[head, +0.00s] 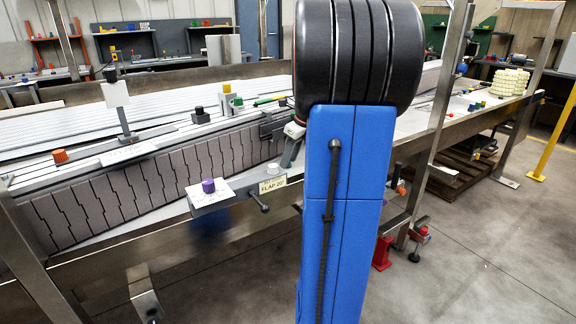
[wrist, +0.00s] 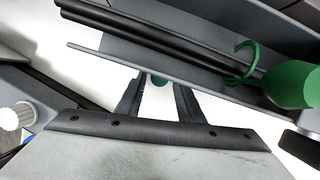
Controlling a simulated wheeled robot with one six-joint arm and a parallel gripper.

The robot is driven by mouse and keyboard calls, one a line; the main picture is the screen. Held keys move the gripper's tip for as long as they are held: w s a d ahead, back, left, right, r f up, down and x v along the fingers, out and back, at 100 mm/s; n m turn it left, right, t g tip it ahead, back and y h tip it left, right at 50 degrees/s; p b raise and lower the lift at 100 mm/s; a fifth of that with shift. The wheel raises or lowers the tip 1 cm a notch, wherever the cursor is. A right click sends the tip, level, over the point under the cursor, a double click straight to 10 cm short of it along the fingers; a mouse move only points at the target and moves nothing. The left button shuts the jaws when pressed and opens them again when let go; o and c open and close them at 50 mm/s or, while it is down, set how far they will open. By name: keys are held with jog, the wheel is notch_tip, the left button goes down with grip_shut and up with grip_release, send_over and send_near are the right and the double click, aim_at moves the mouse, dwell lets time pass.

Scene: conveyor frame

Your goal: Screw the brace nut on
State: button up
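My gripper (wrist: 160,84) shows in the wrist view with its two dark fingers apart. In the head view my blue arm stands in front of the conveyor and hides most of my gripper. No nut can be made out for certain. A white ribbed knob (wrist: 18,116) is at the left of the wrist view.
Dark rods (wrist: 150,25) and a green bottle-shaped thing (wrist: 292,84) lie beyond my fingers. On the conveyor frame (head: 110,262) are a purple knob (head: 208,186), an orange knob (head: 60,156), a small white cap (head: 273,168) and a label plate (head: 272,184).

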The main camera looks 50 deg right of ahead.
aim_at(290, 162)
grip_shut()
jog(key=shift+r, duration=2.1)
